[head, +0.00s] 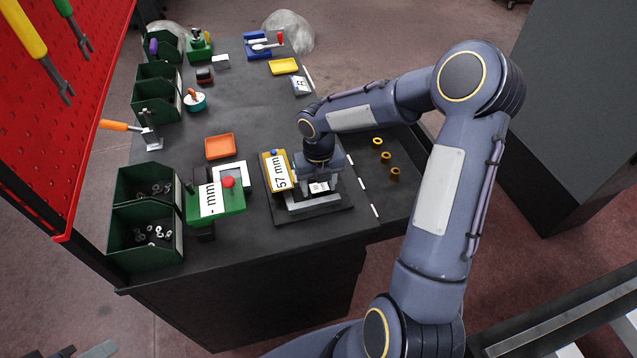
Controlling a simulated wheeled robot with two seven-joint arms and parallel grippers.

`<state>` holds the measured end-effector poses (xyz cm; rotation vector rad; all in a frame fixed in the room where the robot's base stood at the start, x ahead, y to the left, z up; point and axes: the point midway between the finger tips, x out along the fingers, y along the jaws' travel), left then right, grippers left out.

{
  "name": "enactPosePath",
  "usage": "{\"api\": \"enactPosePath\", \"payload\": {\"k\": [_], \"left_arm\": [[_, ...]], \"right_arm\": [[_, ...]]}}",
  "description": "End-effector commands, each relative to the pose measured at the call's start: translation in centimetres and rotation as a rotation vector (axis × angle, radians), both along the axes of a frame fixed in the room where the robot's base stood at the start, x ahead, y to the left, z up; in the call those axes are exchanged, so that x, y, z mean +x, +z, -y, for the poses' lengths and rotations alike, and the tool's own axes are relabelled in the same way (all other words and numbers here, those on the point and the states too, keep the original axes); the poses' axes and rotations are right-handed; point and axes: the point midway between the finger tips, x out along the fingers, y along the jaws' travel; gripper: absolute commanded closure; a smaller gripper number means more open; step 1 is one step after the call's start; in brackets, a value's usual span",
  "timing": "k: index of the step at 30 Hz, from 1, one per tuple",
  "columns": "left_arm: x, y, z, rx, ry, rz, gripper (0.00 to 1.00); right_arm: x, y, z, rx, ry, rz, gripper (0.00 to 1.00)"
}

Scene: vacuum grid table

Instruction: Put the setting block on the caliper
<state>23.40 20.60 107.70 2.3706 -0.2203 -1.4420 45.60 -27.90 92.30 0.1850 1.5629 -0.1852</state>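My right gripper (322,182) points down over a grey metal fixture on a dark plate (338,217). My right wrist hides part of the fixture, and the finger gap is not visible.
A green unit marked "- mm" (226,204) with a red button stands left of the fixture. An orange tray (220,147) and green bins (143,217) are on the left. Several brass rings (386,156) lie on the right. The middle of the table (255,105) is clear.

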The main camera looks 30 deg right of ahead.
Motion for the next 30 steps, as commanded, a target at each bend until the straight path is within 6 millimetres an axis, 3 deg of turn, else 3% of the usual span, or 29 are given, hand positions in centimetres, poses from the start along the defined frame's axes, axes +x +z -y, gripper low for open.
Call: {"api": "enactPosePath", "payload": {"k": [9,14,24,30], "left_arm": [[0.0,0.0,0.0,0.0,0.0,0.0,0.64],[0.0,0.1,0.0,0.0,0.0,0.0,0.64],[0.0,-0.4,0.0,0.0,0.0,0.0,0.64],[0.0,-0.6,0.0,0.0,0.0,0.0,0.64]], "right_arm": [[0.0,0.1,0.0,0.0,0.0,0.0,0.38],[0.1,1.1,0.0,-0.001,-0.001,0.002,0.38],[0.1,8.0,0.0,-0.001,0.0,0.006,0.38],[0.1,11.2,0.0,-0.001,0.0,0.003,0.38]]}}
